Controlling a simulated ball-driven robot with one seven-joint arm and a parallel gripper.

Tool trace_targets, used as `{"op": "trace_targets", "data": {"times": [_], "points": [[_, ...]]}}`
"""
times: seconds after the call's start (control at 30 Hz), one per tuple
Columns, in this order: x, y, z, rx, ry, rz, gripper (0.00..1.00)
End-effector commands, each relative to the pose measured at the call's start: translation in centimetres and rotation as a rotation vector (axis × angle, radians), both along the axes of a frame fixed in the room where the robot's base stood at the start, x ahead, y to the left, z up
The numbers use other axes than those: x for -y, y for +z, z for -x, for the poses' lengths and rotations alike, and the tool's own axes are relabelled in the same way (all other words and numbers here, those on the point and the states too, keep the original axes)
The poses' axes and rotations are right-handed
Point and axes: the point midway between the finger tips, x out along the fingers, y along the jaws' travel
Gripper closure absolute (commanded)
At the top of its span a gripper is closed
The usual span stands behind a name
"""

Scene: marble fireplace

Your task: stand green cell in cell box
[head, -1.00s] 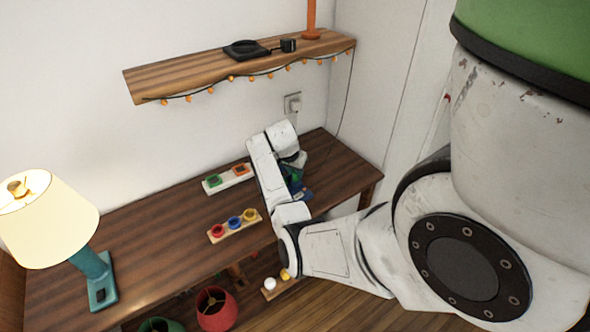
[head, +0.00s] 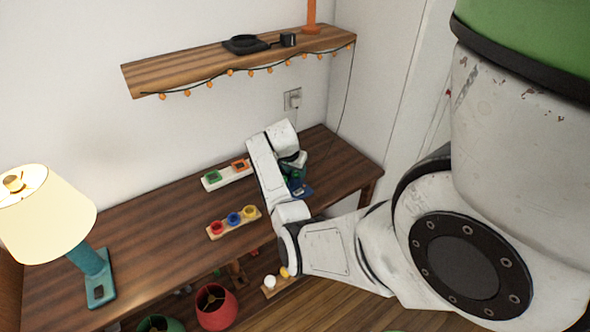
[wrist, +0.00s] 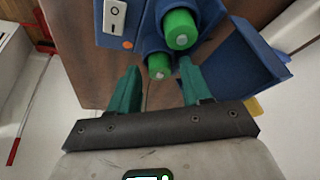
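The blue cell box (wrist: 247,65) lies beyond my gripper in the wrist view, with a raised blue panel on its right and a white switch plate on its left. Two green cells show end-on with pale tips: one green cell (wrist: 180,29) is farther up, and the other green cell (wrist: 159,66) is lower, in line with the gap between my fingers. Both appear within the blue box; how deep they sit is unclear. My gripper (wrist: 158,72) has its teal fingers apart, with visible gaps beside the lower cell. In the head view, the box (head: 304,192) is partly hidden by my arm.
The wooden table (head: 150,245) also carries a white holder (head: 226,180) with green and orange pieces, a wooden holder (head: 236,225) with red, blue and yellow pieces, and a lamp (head: 92,265). A wall shelf (head: 190,71) hangs above. The table's middle left is clear.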

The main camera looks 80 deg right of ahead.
Motion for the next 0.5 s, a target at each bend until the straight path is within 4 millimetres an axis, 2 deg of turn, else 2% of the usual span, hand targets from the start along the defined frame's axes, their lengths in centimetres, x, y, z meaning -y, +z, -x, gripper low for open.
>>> {"op": "trace_targets", "data": {"times": [0.33, 0.5], "points": [[0.0, 0.1, 0.0, 0.000, 0.000, 0.000, 0.45], [-0.6, 1.6, -0.3, 0.002, 0.001, 0.003, 0.45]]}}
